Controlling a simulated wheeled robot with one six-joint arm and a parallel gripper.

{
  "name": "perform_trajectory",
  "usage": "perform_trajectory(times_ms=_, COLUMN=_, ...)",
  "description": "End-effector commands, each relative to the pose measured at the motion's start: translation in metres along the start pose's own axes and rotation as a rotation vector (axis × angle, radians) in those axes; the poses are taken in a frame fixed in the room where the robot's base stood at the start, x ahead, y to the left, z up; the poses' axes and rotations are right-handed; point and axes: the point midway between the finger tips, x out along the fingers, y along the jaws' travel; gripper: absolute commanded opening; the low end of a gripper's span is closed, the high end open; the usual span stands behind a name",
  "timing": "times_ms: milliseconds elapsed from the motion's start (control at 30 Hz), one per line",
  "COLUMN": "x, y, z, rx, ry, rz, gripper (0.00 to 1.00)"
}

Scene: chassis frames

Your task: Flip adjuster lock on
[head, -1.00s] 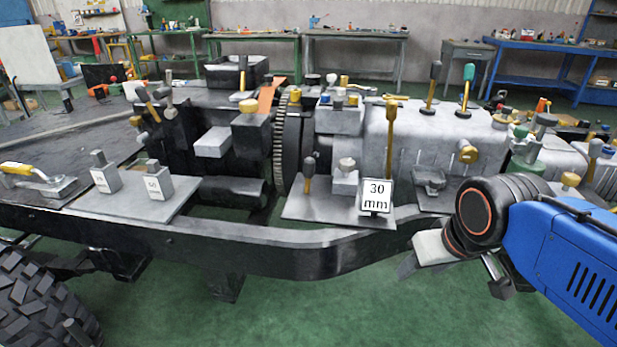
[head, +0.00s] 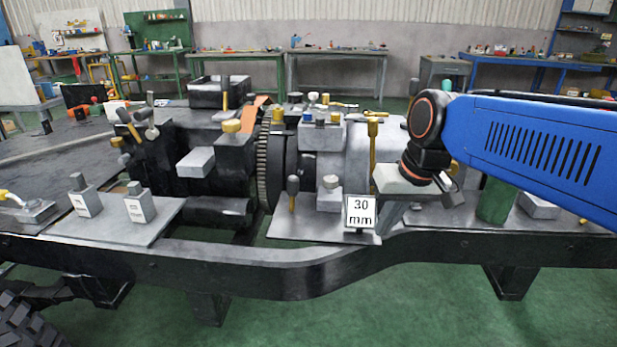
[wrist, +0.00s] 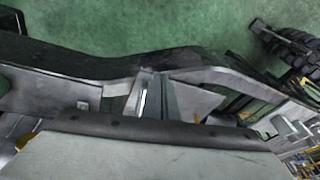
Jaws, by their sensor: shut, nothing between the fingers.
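My gripper (head: 392,217) hangs from the blue arm just right of the 30 mm sign (head: 360,212), close above the chassis rail. In the wrist view its fingers (wrist: 152,88) are together with nothing held between them. A plate (head: 310,232) left of it carries a small upright lever with a dark handle and brass shaft (head: 292,190), and a grey block with a round knob (head: 330,195). Which part is the adjuster lock, and its setting, I cannot tell. My arm hides much of the machine to the right.
A tall brass T-handle (head: 373,140) stands behind the sign, close to my gripper. Two labelled grey blocks (head: 139,205) stand on a plate at the left. The black chassis rail (head: 300,275) runs along the front, with open green floor (head: 400,315) before it.

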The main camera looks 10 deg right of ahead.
Motion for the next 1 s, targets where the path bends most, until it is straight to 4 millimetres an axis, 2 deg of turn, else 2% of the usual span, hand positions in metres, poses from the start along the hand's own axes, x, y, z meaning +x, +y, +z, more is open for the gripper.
perform_trajectory(times_ms=33, x=-0.003, y=-0.003, z=-0.013, rx=0.008, ry=-0.014, rz=-0.011, gripper=0.0)
perform_trajectory(times_ms=400, x=-0.02, y=-0.026, z=-0.095, rx=0.048, ry=-0.104, rz=-0.104, gripper=0.0)
perform_trajectory(times_ms=700, x=-0.025, y=-0.041, z=-0.163, rx=0.072, ry=-0.176, rz=-0.185, gripper=0.0)
perform_trajectory(times_ms=900, x=-0.024, y=-0.048, z=-0.202, rx=0.082, ry=-0.216, rz=-0.233, gripper=0.0)
perform_trajectory(times_ms=1000, x=-0.024, y=-0.051, z=-0.215, rx=0.084, ry=-0.23, rz=-0.251, gripper=0.0)
